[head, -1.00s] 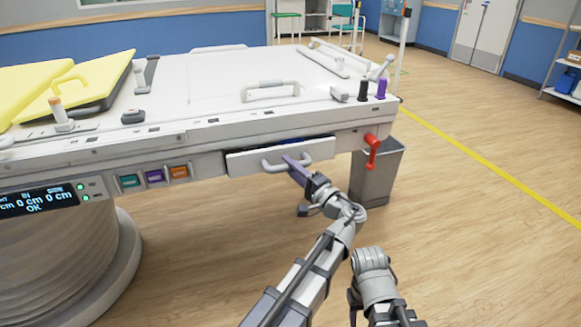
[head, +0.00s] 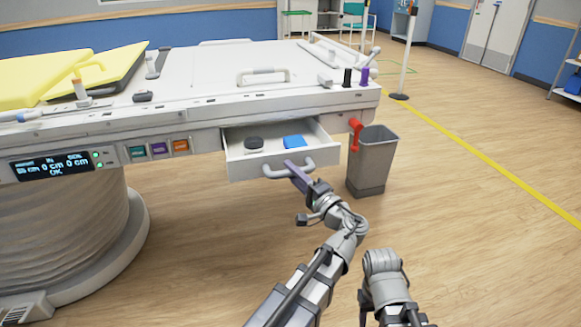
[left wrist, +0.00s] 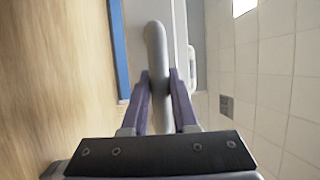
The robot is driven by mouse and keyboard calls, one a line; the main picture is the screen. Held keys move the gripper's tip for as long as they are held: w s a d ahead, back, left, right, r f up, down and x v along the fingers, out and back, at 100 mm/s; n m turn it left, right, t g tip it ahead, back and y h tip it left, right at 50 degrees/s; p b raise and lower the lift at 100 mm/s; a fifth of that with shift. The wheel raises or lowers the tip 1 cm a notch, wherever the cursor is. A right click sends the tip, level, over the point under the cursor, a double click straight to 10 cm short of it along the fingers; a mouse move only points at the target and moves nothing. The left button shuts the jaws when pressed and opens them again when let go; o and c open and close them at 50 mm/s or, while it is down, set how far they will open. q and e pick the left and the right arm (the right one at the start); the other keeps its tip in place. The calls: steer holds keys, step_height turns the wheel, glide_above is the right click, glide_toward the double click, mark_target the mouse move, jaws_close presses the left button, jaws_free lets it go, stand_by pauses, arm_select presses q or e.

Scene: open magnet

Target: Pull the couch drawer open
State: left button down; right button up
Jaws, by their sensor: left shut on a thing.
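The couch drawer (head: 247,172) is a white box under the couch's edge, pulled partly out with its inside showing. Its light grey handle (head: 268,172) is on the front panel. My left gripper (head: 291,170) reaches it from below right and is shut on the handle. In the left wrist view the handle (left wrist: 156,45) runs between the two purple fingers of the gripper (left wrist: 160,80). Part of my right arm shows at the bottom of the head view; its gripper fingers do not show.
A dark round item (head: 254,142) and a blue item (head: 293,141) lie in the drawer. A grey bin (head: 372,165) stands to the right, near a red lever (head: 354,133). The couch top (head: 200,80) is above.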

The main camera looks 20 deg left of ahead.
arm_select(q)
steer(key=shift+s+d, duration=0.55)
steer(key=shift+s, duration=0.2)
steer(key=c, duration=0.7)
jaws_free()
